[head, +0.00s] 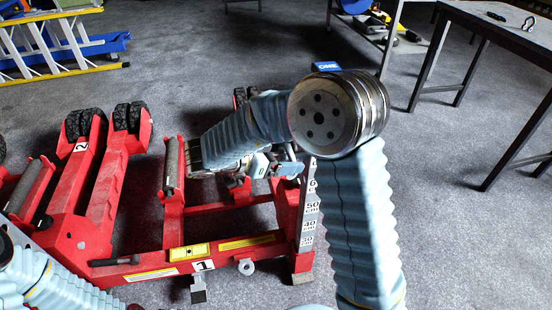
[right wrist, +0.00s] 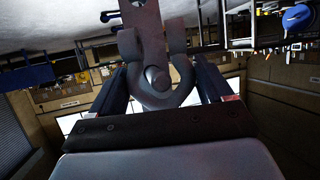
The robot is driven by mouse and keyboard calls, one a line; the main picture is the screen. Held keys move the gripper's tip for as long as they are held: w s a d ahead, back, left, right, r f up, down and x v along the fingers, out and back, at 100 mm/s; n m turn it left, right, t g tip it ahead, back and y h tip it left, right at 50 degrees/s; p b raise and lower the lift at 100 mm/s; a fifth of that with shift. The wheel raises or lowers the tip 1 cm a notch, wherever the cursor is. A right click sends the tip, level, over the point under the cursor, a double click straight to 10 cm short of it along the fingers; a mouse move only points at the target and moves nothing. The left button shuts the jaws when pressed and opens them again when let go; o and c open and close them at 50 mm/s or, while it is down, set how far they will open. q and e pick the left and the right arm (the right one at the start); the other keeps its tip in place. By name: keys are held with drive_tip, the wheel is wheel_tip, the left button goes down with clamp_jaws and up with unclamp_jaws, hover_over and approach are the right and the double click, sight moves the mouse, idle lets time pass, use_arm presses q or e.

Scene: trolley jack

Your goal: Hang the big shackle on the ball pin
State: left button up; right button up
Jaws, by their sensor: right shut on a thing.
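The big shackle (right wrist: 178,92) is a grey U-shaped piece, held between the two dark blue fingers of my right gripper (right wrist: 160,88) in the right wrist view. Its bend is toward the gripper and its two ears point away. A grey plate (right wrist: 146,35) with a rounded end and a round, ball-like head (right wrist: 154,76) show inside the U; I cannot tell whether the shackle bears on them. In the head view my right gripper (head: 286,164) is at the red jack's right end, partly behind my arm; the shackle cannot be made out there. My left gripper is out of view.
The red trolley jack (head: 145,245) fills the left floor, with a height scale (head: 309,215) at its right end. A dark table (head: 500,30) at right bears a small shackle (head: 528,24) and a black item (head: 496,16). Yellow ladders (head: 50,45) lie back left. Floor between jack and table is clear.

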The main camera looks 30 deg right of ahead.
sight(296, 157)
drive_tip(key=shift+s+d+f+b, duration=0.1)
drive_tip(key=shift+s+d+b, duration=0.15)
drive_tip(key=shift+d+b, duration=0.5)
drive_tip(key=shift+d+p, duration=0.35)
drive_tip(key=shift+p, duration=0.1)
drive_tip(key=shift+s+d+f+p, duration=0.15)
drive_tip(key=shift+d+p, duration=0.3)
drive_tip(key=shift+p, duration=0.2)
drive_tip(key=o, duration=1.3)
drive_tip(key=shift+a, duration=0.1)
